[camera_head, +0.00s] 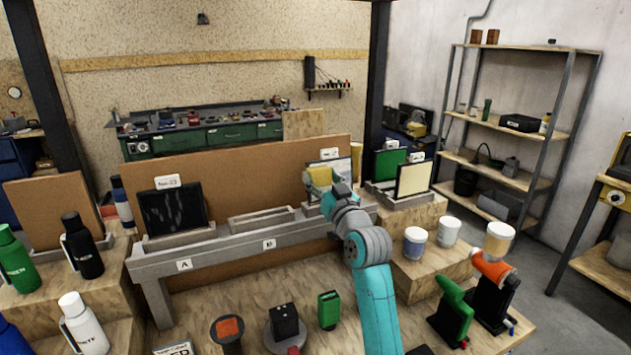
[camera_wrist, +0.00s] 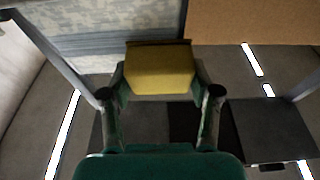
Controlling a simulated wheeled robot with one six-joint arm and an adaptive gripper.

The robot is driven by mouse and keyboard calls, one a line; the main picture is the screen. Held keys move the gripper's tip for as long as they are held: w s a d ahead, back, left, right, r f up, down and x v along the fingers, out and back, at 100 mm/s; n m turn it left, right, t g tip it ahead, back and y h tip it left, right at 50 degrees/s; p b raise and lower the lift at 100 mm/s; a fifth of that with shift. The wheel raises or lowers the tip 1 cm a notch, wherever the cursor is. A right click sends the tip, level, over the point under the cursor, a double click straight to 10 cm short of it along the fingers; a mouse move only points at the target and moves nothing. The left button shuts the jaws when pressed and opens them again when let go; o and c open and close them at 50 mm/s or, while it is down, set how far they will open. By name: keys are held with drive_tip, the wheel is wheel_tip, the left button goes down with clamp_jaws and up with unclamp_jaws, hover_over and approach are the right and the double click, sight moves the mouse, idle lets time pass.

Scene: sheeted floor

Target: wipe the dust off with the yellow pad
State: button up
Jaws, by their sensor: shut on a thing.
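My gripper (camera_head: 323,190) is shut on the yellow pad (camera_head: 321,176) and holds it up in front of the brown backboard, at the right end of the grey rack. In the wrist view the pad (camera_wrist: 160,70) sits between both fingers (camera_wrist: 160,92). A pale panel (camera_head: 345,166) stands behind the pad, partly hidden by it and my arm. A grey streaked surface (camera_wrist: 95,25) shows beyond the pad in the wrist view; I cannot tell whether the pad touches it. A black panel (camera_head: 172,208) with pale, dust-like smudges stands at the rack's left end.
The grey rack (camera_head: 215,244) has an empty middle slot (camera_head: 261,218). Green (camera_head: 391,162) and cream (camera_head: 413,179) panels stand at right. Tubs (camera_head: 414,242), bottles (camera_head: 80,245) and several tools (camera_head: 452,310) crowd the wooden platforms. The brown backboard (camera_head: 235,178) rises behind the rack.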

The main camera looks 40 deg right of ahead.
sight(351, 164)
drive_tip(key=shift+s+d, duration=0.45)
drive_tip(key=shift+d, duration=1.2)
drive_tip(key=shift+s+d, duration=0.45)
drive_tip(key=shift+d, duration=1.15)
drive_tip(key=shift+s+d, duration=0.45)
drive_tip(key=shift+d, duration=1.2)
drive_tip(key=s+a, duration=0.1)
drive_tip(key=s, duration=0.4)
drive_tip(key=shift+s+a+r, duration=0.3)
drive_tip(key=shift+s+r, duration=0.1)
drive_tip(key=shift+r, duration=0.05)
drive_tip(key=s, duration=0.2)
drive_tip(key=shift+s+a+r, duration=0.2)
drive_tip(key=shift+s+a, duration=0.2)
